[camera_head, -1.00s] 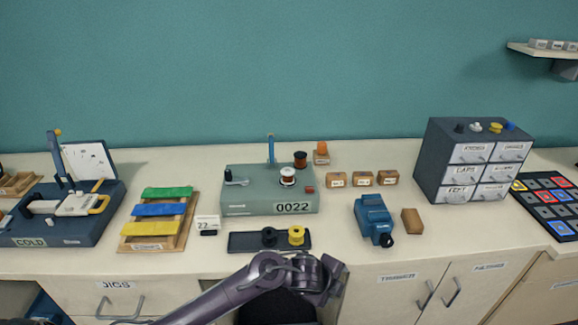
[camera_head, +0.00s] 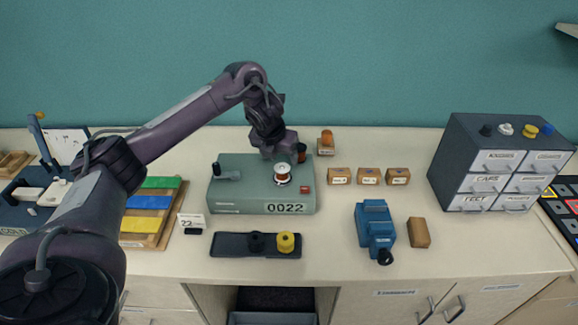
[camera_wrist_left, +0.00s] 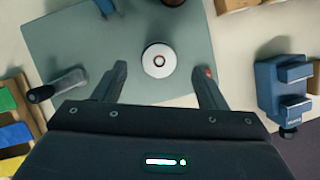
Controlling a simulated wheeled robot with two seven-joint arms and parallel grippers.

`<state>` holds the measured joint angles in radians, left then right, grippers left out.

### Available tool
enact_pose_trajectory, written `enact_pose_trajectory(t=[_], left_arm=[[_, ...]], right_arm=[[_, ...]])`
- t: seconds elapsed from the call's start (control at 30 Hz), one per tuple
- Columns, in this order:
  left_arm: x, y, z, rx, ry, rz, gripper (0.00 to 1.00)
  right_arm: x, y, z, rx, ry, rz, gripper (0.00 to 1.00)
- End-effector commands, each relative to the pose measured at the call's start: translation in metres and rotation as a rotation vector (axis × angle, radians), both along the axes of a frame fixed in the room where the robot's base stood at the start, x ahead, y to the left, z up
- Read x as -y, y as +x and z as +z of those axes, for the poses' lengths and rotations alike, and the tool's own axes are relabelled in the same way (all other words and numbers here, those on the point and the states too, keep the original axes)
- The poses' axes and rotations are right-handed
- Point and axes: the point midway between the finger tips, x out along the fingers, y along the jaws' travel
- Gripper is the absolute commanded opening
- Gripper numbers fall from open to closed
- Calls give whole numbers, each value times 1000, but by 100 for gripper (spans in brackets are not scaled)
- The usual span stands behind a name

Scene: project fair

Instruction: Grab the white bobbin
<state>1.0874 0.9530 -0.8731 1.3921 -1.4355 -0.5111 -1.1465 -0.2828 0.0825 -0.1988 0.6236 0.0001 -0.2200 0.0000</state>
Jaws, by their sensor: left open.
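The white bobbin (camera_head: 282,173), wound with copper-coloured wire, stands on top of the green winding machine (camera_head: 240,206) marked 0022. My left gripper (camera_head: 279,148) is above the machine, at the bobbin's far side in the head view; its fingertips are hard to make out there. In the left wrist view the bobbin (camera_wrist_left: 158,60) shows from above as a white disc between the two spread fingers of the open left gripper (camera_wrist_left: 160,72). Neither finger visibly touches it. My right gripper is not in view.
The machine carries a crank handle (camera_head: 228,172) and a red button (camera_head: 305,190). A dark bobbin (camera_head: 299,153) is behind, partly hidden by my gripper. A black tray (camera_head: 225,245) with a black and a yellow bobbin lies in front. A blue device (camera_head: 374,225) stands right.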

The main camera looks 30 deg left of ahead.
Motion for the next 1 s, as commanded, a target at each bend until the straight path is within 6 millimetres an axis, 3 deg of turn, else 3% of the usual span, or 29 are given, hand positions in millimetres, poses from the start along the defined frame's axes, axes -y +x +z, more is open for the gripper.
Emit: enact_pose_trajectory(t=[0.37,0.6,0.83,1.0], left_arm=[[-3,13,-40,-6,-1,1,65],[-4,24,-68,-1,-1,1,65],[-5,24,-70,0,0,0,65],[-5,24,-70,0,0,0,43]], right_arm=[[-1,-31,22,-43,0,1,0],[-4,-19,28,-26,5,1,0],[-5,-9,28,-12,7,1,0],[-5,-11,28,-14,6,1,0]])
